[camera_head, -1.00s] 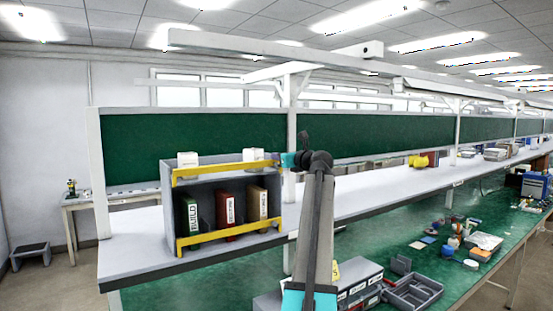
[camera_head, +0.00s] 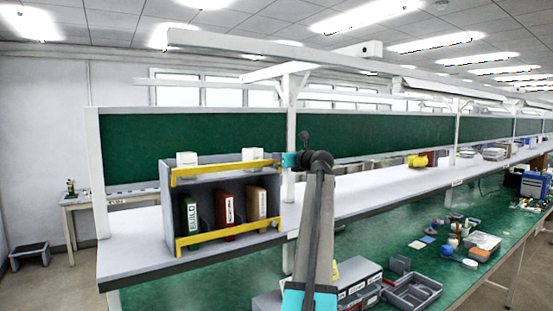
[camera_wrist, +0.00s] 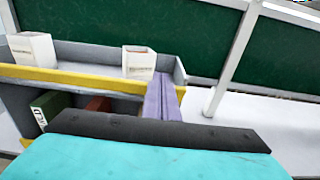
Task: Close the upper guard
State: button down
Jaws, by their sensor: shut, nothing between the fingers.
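A grey two-level rack (camera_head: 166,215) stands on the white shelf. The upper guard, a yellow bar (camera_head: 215,170), runs across the front of its top level; it also shows in the wrist view (camera_wrist: 80,80). A second yellow bar (camera_head: 225,235) runs across the front of the lower level. My gripper (camera_wrist: 161,82) is shut and empty, its purple-grey fingers at the right end of the upper guard. I cannot tell whether they touch it. In the head view, the teal wrist part shows at the rack's upper right corner, and the fingertips are hard to make out.
Two white boxes, a left one (camera_head: 187,159) and a right one (camera_head: 253,154), stand on the rack's top level. Green (camera_head: 190,215), red (camera_head: 228,206) and tan (camera_head: 257,204) binders stand below. A white post (camera_wrist: 232,60) rises right of the rack.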

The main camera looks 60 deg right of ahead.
jog(key=shift+a, duration=0.1)
jog(key=s+a+r+b, duration=0.3)
jog(key=s+r, duration=0.3)
jog(key=s, duration=0.2)
jog(key=shift+s+a+r, duration=0.2)
jog(key=shift+a+r, duration=0.1)
jog(key=shift+a, duration=0.5)
